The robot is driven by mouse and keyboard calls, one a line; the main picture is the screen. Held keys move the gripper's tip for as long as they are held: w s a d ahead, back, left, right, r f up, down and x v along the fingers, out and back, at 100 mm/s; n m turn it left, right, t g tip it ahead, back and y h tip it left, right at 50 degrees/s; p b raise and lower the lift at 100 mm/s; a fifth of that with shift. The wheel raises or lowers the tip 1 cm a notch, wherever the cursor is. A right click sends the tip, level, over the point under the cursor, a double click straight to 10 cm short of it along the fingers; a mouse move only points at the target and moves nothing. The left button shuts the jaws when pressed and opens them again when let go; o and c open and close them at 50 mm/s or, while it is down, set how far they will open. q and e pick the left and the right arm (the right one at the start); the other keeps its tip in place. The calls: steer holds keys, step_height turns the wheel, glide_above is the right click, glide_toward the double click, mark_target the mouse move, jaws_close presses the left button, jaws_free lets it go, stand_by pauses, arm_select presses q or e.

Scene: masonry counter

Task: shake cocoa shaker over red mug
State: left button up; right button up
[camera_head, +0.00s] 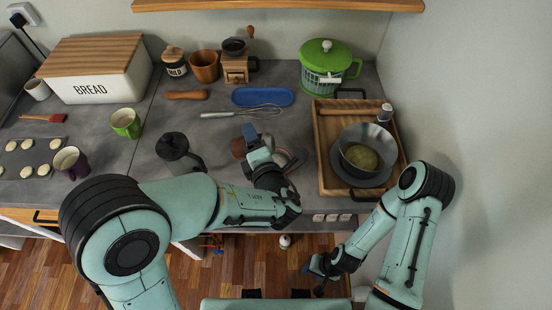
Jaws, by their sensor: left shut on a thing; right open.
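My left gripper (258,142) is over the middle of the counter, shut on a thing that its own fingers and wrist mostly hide. A reddish-brown rounded piece (238,148) shows at its left side, and a pale grey and reddish shape shows at its right. I cannot tell which of these is the red mug or the cocoa shaker. A small silver-topped cylinder (385,112) stands at the wooden tray's back right; I cannot tell what it is. My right gripper (318,272) is open and empty, low in front of the counter's edge.
The wooden tray (323,150) holds a bowl (362,157) and a rolling pin. A dark press pot (174,146) stands left of my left gripper. A whisk (240,112), blue dish (263,97), green mug (126,123) and purple mug (71,162) are around.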

arm_select(q)
steer(key=shift+w+d+f, duration=0.1)
arm_select(e)
steer(key=shift+w+r, duration=0.25)
steer(key=shift+w, duration=0.05)
stand_by(0.4)
arm_select(q)
steer(key=shift+m, duration=0.3)
arm_select(e)
steer(key=shift+r, duration=0.1)
arm_select(q)
steer(key=shift+f+p, duration=0.1)
steer(key=shift+p, duration=0.2)
arm_select(e)
steer(key=shift+w+r, duration=0.1)
steer(key=shift+w, duration=0.05)
steer(key=shift+r, duration=0.1)
steer(key=shift+w, duration=0.15)
arm_select(q)
steer(key=shift+m+y, duration=0.3)
steer(key=shift+y, duration=0.1)
arm_select(e)
steer(key=shift+w+r, duration=0.1)
steer(key=shift+r, duration=0.15)
arm_select(q)
steer(key=shift+p, duration=0.35)
arm_select(e)
steer(key=shift+w+r, duration=0.1)
steer(key=shift+w, duration=0.1)
steer(key=shift+r, duration=0.1)
